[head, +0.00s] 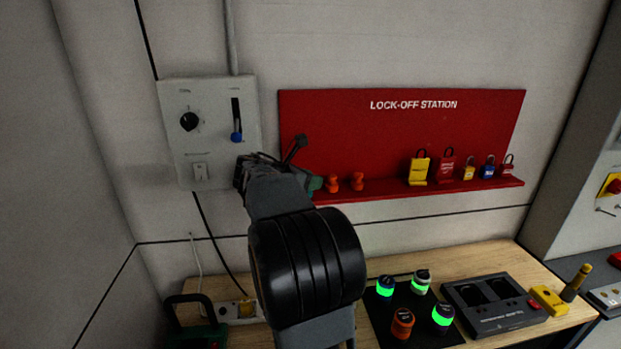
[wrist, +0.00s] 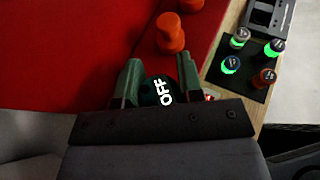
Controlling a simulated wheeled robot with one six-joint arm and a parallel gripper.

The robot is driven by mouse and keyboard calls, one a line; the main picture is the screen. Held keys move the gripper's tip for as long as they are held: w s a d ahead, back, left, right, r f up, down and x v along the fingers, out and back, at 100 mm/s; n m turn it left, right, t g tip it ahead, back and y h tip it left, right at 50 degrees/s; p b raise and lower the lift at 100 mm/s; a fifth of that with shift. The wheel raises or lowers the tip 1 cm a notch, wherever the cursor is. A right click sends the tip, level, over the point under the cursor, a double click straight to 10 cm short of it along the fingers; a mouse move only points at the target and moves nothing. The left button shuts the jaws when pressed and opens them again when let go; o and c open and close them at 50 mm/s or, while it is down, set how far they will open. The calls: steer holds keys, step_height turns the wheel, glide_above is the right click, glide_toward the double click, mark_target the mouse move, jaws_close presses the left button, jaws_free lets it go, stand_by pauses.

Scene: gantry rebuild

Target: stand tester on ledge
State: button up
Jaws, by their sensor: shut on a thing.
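My gripper (head: 306,180) is at the left end of the red ledge (head: 400,193) under the lock-off board, its far side hidden by my wrist. In the wrist view my gripper (wrist: 158,78) is shut on a dark round-topped piece (wrist: 152,93) marked OFF. It may be the tester; I cannot tell for certain. Its lower part is hidden, and I cannot tell whether it touches the ledge. Two orange pieces (head: 357,182) stand on the ledge just right of my gripper; they also show in the wrist view (wrist: 170,33).
Several padlocks (head: 468,170) stand along the ledge's right half. A grey control box (head: 210,135) is on the wall at left. Below, a wooden bench (head: 510,255) bears a black mat (head: 408,300) with several round pieces and a dark two-slot unit (head: 500,315). The ledge's middle is clear.

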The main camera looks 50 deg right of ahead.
steer(key=shift+f, duration=0.25)
steer(key=o, duration=1)
steer(key=shift+r, duration=0.1)
steer(key=shift+a+r, duration=0.1)
steer(key=shift+r, duration=0.05)
steer(key=b+v, duration=0.2)
steer(key=v, duration=1)
steer(key=s+a+f+m+t+y, duration=0.2)
steer(key=s+a+f+m+y, duration=0.1)
steer(key=a, duration=0.5)
steer(key=s+a+f+m+t+y, duration=0.3)
steer(key=s+a+f+m+y, duration=0.1)
steer(key=a+f+m, duration=0.3)
steer(key=s+a+f+m+t+y, duration=0.2)
steer(key=s+a+f+m+y, duration=0.2)
steer(key=a+f+m+y, duration=0.2)
steer(key=shift+s+a+f, duration=0.15)
steer(key=shift+a+f, duration=1.2)
steer(key=shift+a, duration=0.1)
